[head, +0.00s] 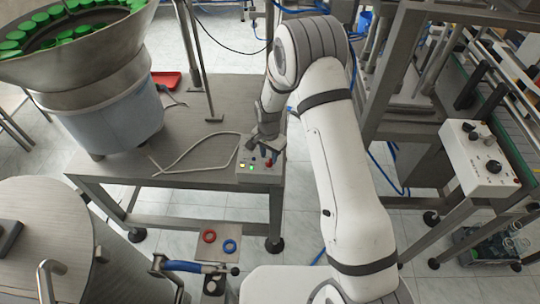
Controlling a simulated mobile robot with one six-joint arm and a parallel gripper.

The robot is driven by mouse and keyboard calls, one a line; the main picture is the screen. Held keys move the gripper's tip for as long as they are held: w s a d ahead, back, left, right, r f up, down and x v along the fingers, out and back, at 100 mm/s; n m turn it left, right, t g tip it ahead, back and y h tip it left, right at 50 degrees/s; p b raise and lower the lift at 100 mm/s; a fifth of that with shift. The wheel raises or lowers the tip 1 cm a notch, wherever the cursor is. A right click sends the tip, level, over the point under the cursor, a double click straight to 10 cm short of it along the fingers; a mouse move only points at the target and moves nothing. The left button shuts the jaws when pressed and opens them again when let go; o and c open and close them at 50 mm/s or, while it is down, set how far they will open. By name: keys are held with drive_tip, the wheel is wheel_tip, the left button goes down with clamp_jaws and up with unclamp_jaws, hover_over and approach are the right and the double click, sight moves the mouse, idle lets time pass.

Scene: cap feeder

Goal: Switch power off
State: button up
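A small grey control box (259,173) sits on the front right corner of the metal table. A yellow light (242,165), a green light (251,167) and a red control (269,163) show on it. Both lights look lit. My gripper (262,146) points down right over the back of the box, at or just above its top. The fingertips are small and dark and partly hide the controls there. I cannot tell whether they touch a switch or whether they are open or shut.
A bowl feeder (110,95) with green caps stands on the table (205,100) at left. A grey cable (190,152) lies beside the box. A metal stand (210,118) rises behind. A white control box (490,160) with knobs is at right, by a machine frame (385,70).

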sight(269, 163)
drive_tip(key=shift+f, duration=1.15)
drive_tip(key=shift+c, duration=0.4)
clamp_jaws()
